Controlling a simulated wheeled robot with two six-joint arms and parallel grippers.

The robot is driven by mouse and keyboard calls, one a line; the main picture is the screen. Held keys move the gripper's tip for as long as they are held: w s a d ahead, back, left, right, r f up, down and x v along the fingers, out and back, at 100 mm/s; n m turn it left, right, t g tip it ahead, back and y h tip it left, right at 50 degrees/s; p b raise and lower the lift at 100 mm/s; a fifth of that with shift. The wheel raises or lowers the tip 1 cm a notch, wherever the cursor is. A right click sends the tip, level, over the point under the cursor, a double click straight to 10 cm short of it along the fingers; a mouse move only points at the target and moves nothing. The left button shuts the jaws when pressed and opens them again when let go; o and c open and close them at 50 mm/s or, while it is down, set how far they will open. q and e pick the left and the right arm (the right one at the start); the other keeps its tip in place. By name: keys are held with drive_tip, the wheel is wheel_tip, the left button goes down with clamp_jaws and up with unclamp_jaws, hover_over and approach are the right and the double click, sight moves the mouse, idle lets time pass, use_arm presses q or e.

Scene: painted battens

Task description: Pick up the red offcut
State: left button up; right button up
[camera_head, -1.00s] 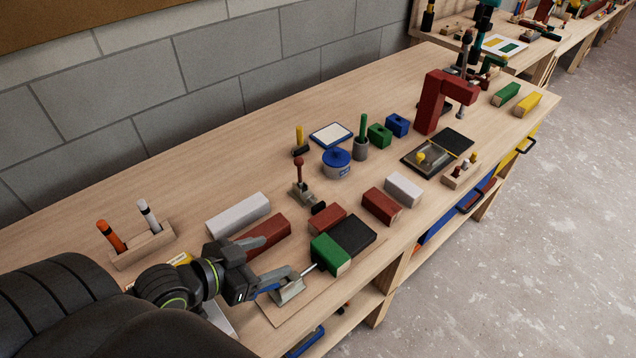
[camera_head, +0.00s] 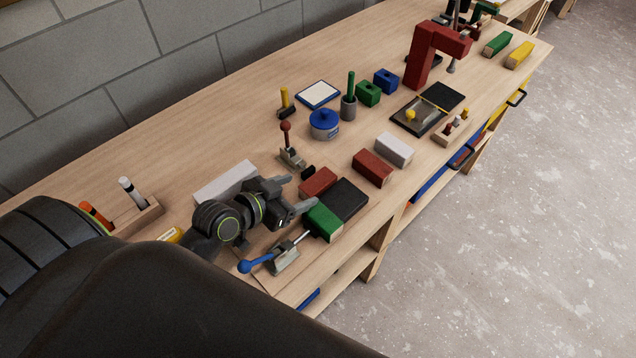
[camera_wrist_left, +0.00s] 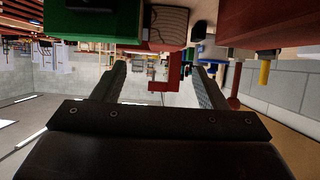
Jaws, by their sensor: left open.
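The short red block (camera_head: 318,182), which I take as the red offcut, lies on the bench against the black block and behind the green block. My left gripper (camera_head: 297,193) is open and empty, just left of it, with its fingers pointing towards it. In the left wrist view the open fingers (camera_wrist_left: 158,72) have nothing between them up close. That view is upside down; the green block (camera_wrist_left: 100,20) and a large red block (camera_wrist_left: 262,22) hang close at its top. My right gripper is not in view.
The green block (camera_head: 323,222) and black block (camera_head: 346,197) sit beside the red block. A blue-handled toggle clamp (camera_head: 285,258) stands in front, a red-knobbed clamp (camera_head: 290,155) behind. A white batten (camera_head: 224,183) lies behind my gripper. Another red block (camera_head: 372,167) and white block (camera_head: 394,149) lie right.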

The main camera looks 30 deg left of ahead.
sight(318, 181)
use_arm(q)
drive_tip(key=shift+w+d+f, duration=0.2)
drive_tip(key=shift+w+f, duration=0.05)
drive_tip(key=shift+w, duration=0.25)
drive_tip(key=shift+w+f+p, duration=0.25)
drive_tip(key=shift+w+p, duration=0.05)
drive_tip(key=shift+w, duration=0.15)
drive_tip(key=p+x, duration=0.1)
drive_tip(key=x, duration=0.2)
drive_tip(key=shift+a+f, duration=0.1)
drive_tip(key=shift+a, duration=0.1)
drive_tip(key=shift+w+d+f, duration=0.15)
drive_tip(key=shift+w+f, duration=0.2)
drive_tip(key=shift+w, duration=0.15)
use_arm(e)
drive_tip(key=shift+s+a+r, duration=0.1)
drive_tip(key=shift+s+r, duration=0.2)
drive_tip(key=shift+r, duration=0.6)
use_arm(q)
drive_tip(key=c, duration=1)
drive_tip(key=shift+c, duration=0.4)
drive_tip(key=shift+r, duration=0.1)
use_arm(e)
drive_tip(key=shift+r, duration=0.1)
